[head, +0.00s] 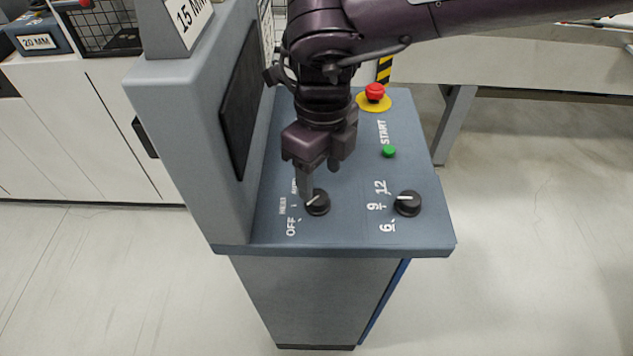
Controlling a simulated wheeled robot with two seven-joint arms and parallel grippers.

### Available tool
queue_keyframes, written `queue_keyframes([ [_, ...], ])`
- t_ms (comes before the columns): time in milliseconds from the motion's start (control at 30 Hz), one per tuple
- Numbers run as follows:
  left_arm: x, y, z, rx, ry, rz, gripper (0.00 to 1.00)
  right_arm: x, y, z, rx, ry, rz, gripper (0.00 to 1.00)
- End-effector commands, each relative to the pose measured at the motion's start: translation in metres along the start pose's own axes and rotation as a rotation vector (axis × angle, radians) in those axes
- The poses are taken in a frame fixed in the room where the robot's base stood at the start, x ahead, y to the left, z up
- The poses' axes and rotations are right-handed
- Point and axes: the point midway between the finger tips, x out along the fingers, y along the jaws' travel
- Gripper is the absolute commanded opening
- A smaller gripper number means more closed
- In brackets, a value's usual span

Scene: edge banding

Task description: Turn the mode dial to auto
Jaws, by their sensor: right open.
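The mode dial (319,204) is a round black knob with a white pointer line, on the sloped grey-blue control panel (350,226). White labels beside it read OFF at the lower left, with two partly covered words above. Its pointer slants between lower left and upper right. My right gripper (318,181) points down right at the dial, its fingers open and overlapping the dial's upper left edge. I cannot tell whether a finger touches it. My left gripper is not in view.
A second black dial (408,203) marked 6, 9 and 12 sits to the right. A green START button (389,152) and a red emergency button (375,92) on yellow are farther back. A grey housing (192,120) with a dark screen (243,100) rises on the left.

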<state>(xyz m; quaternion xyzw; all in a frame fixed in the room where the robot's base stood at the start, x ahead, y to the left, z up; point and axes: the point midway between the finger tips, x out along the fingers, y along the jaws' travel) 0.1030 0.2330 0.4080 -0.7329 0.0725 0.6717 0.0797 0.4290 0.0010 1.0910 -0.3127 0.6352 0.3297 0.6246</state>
Motion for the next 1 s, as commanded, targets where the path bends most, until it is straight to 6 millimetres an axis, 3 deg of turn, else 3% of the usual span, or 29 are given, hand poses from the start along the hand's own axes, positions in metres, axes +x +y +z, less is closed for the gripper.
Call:
queue_keyframes([
  [300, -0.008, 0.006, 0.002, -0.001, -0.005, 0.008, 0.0, 0.043, 0.001, 0.0, 0.001, 0.001, 0.002, 0.56],
  [667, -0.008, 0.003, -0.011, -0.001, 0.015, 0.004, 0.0, 0.05, 0.001, 0.001, 0.001, -0.003, 0.002, 0.56],
  [1000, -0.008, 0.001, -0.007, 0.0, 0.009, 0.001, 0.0, 0.05, 0.0, 0.001, 0.001, -0.003, 0.002, 0.11],
])
